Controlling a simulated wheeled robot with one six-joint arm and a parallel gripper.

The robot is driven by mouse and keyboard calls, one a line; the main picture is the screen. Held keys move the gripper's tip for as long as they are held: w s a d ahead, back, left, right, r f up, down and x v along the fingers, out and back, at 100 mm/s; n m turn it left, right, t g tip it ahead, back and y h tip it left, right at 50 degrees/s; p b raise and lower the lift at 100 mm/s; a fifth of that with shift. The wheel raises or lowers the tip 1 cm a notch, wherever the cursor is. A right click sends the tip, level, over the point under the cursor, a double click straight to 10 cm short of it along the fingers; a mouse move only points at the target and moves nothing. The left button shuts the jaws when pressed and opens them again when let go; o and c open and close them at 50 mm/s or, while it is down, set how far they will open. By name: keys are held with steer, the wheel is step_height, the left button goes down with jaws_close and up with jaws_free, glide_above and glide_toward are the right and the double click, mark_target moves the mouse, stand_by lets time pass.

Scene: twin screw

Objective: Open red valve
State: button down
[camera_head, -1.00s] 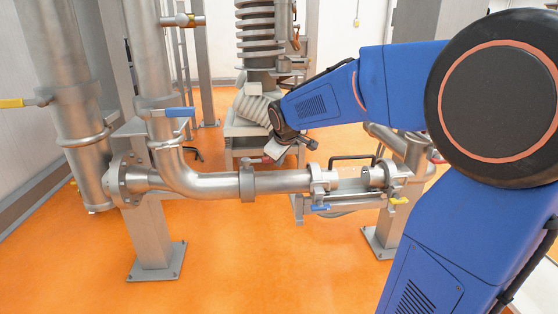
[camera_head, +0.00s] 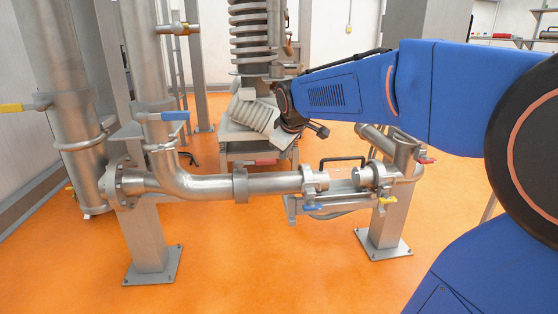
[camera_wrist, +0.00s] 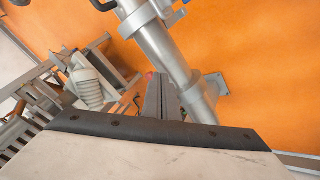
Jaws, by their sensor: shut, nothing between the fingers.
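A second red handle (camera_head: 426,160) is on the pipework at the right.
The horizontal steel pipe (camera_head: 205,187) runs below my gripper. Blue handles (camera_head: 162,116) and yellow handles (camera_head: 14,107) are on other pipes. A corrugated grey part (camera_head: 252,115) stands behind. Orange floor (camera_head: 300,270) in front is clear.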

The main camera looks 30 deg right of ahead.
steer(key=shift+s+d+r, duration=0.15)
steer(key=shift+s+r, duration=0.35)
steer(key=shift+r, duration=0.2)
steer(key=s+a+f+m, duration=0.2)
steer(key=s+f, duration=0.3)
steer(key=s, duration=0.5)
steer(key=s+a+f+m+g+y, duration=0.1)
steer(key=s+a+f+m, duration=0.1)
steer(key=s, duration=0.8)
steer(key=s+a+f+m+g+y, duration=0.1)
steer(key=s+a+f+m, duration=0.1)
steer(key=s+a+f, duration=0.2)
steer(key=s+f, duration=0.3)
steer(key=s, duration=0.3)
steer(key=shift+s+a+f, duration=0.2)
steer(key=shift+f, duration=0.1)
